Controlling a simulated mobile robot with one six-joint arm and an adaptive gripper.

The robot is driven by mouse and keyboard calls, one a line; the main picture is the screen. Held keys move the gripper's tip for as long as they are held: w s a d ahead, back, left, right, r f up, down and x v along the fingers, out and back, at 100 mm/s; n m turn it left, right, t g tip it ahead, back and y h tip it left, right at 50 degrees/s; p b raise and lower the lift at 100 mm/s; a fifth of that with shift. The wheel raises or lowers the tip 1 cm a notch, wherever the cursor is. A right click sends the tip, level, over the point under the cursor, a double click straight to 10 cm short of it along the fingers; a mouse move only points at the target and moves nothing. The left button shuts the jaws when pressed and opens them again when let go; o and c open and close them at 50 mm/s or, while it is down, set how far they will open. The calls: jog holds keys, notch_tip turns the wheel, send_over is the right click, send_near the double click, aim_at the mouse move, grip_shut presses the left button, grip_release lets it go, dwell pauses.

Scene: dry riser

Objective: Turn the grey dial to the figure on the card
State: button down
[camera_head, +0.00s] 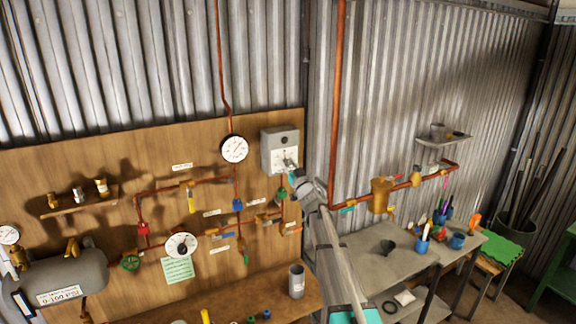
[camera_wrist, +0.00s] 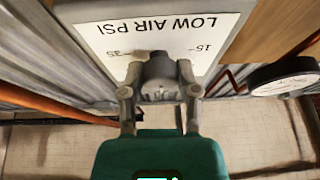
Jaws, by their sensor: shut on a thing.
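A grey box (camera_head: 281,138) with a white scale plate hangs at the right of the wooden board. In the wrist view the plate (camera_wrist: 130,32) reads LOW AIR PSI upside down, with 15 at right and what looks like 35 at left. The grey dial (camera_wrist: 157,70) sticks out of the plate. My gripper (camera_wrist: 158,92) is shut on it, one finger at each side; in the head view my gripper (camera_head: 291,174) is at the box's lower front. The dial's pointer is hidden. A pale green card (camera_head: 178,270) hangs below a white round dial; its writing is too small to read.
A round gauge (camera_head: 235,148) sits just left of the box; it shows at the right of the wrist view (camera_wrist: 284,78). Copper pipes (camera_head: 337,100) run close by. A grey bench (camera_head: 385,258) with tools stands at right.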

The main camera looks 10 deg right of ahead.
jog(key=shift+n, duration=0.3)
jog(key=n+g+y, duration=0.1)
jog(key=n, duration=0.2)
jog(key=n+g+y+p, duration=0.1)
jog(key=n+y, duration=0.1)
jog(key=n, duration=0.2)
jog(key=shift+d+r, duration=0.1)
jog(key=shift+r, duration=0.1)
jog(key=shift+f+n+g+y+p, duration=0.1)
jog(key=shift+n+g+y+p, duration=0.4)
jog(key=shift+n, duration=0.85)
jog(key=shift+n+g+y+p, duration=0.4)
jog(key=shift+n+g, duration=0.3)
jog(key=shift+n, duration=0.65)
jog(key=shift+c, duration=1.7)
grip_release()
